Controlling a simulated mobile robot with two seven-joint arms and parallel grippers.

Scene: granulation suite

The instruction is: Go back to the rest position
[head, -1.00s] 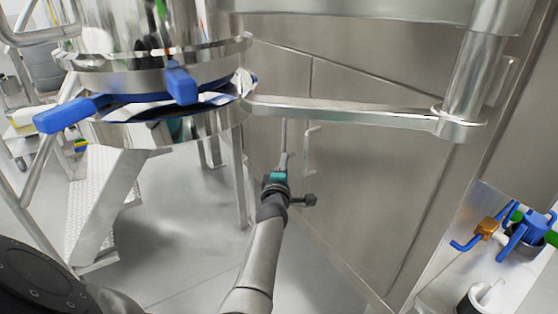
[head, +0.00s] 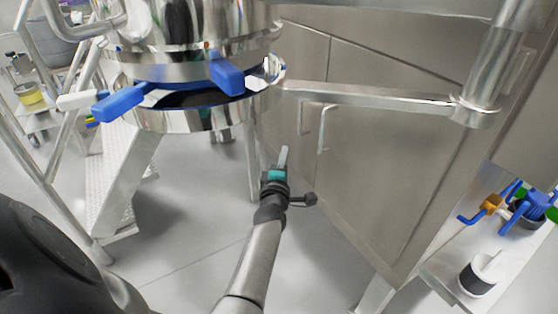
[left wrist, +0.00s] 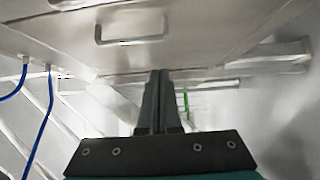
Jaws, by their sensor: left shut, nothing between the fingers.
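My left gripper (head: 283,158) is in the middle of the head view, at the end of my arm that rises from the bottom edge. Its fingers are shut with nothing between them. It points away over the grey floor, below the steel bar and apart from the steel cabinet. In the left wrist view the shut fingers (left wrist: 159,102) show in the middle, below a cabinet handle (left wrist: 131,30). My right gripper is not in view.
A steel vessel (head: 180,118) with blue handles (head: 120,103) stands at the upper left, beside steps (head: 125,185). A steel bar (head: 370,97) runs right from it. The cabinet (head: 390,160) fills the right. Floor around the gripper is clear.

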